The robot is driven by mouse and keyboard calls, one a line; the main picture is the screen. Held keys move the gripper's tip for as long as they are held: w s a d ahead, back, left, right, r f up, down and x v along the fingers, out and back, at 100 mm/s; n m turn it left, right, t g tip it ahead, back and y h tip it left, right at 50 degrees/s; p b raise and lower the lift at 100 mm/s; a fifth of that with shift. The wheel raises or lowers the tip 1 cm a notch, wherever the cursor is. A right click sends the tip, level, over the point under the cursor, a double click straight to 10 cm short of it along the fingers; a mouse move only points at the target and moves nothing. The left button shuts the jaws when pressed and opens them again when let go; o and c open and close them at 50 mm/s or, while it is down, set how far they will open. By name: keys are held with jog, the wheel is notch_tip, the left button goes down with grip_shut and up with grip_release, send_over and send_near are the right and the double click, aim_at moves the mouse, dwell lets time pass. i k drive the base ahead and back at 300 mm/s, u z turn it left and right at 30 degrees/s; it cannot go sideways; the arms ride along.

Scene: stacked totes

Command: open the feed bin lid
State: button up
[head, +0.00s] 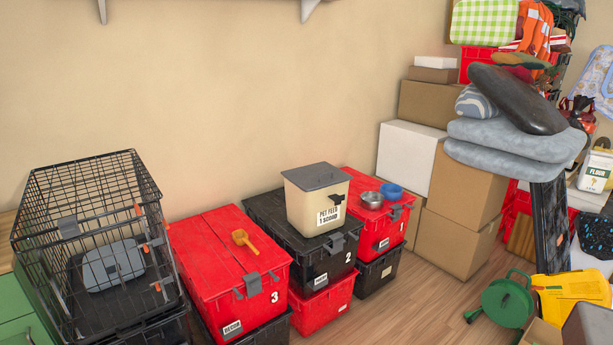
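The feed bin (312,211) is a cream tub labelled "PET FEED 1 SCOOP". It stands upright on a black tote (272,217) marked 2, near the middle of the head view. Its grey lid (316,177) lies flat on top and looks closed. My gripper is not in view.
A red tote (205,255) marked 3, with an orange scoop (243,240) on it, is left of the bin. A red tote (352,182) at right carries a metal bowl (371,200) and a blue bowl (391,191). A wire crate (90,200) stands far left. Bare floor (440,300) shows front right.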

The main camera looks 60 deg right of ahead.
aim_at(322, 174)
jog(key=z, duration=0.55)
jog(key=k, duration=0.15)
jog(key=u, duration=2.4)
jog(key=k, duration=1.1)
jog(key=z, duration=1.95)
